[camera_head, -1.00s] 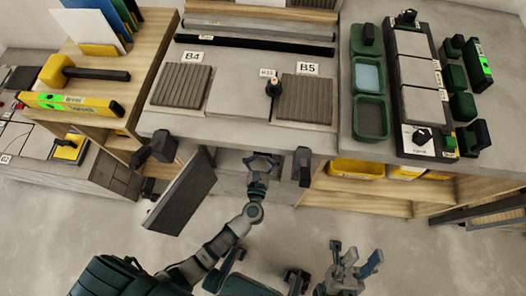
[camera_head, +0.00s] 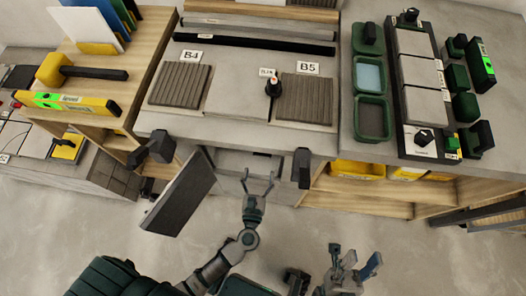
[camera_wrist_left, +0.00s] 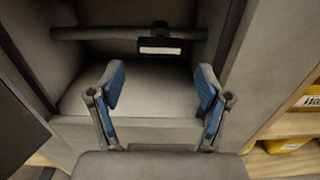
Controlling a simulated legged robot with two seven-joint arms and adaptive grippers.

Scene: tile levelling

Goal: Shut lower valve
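In the left wrist view, a grey horizontal pipe (camera_wrist_left: 95,33) crosses the inside of an open cabinet. A dark valve-like fitting (camera_wrist_left: 160,29) sits on it above a blank-looking white label (camera_wrist_left: 160,50); its handle position is too dark to tell. My left gripper (camera_wrist_left: 160,86) is open and empty, with blue pads apart, below and in front of the pipe. In the head view my left gripper (camera_head: 258,178) is at the cabinet opening, touching nothing visible. My right gripper (camera_head: 356,252) is open and empty at the lower right, away from the cabinet.
The cabinet's dark door (camera_head: 180,195) stands open to the left of my left gripper. The worktop (camera_head: 235,125) overhangs the opening. Wooden shelves (camera_head: 350,185) with yellow bins (camera_head: 358,169) stand to the right. The floor in front is clear.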

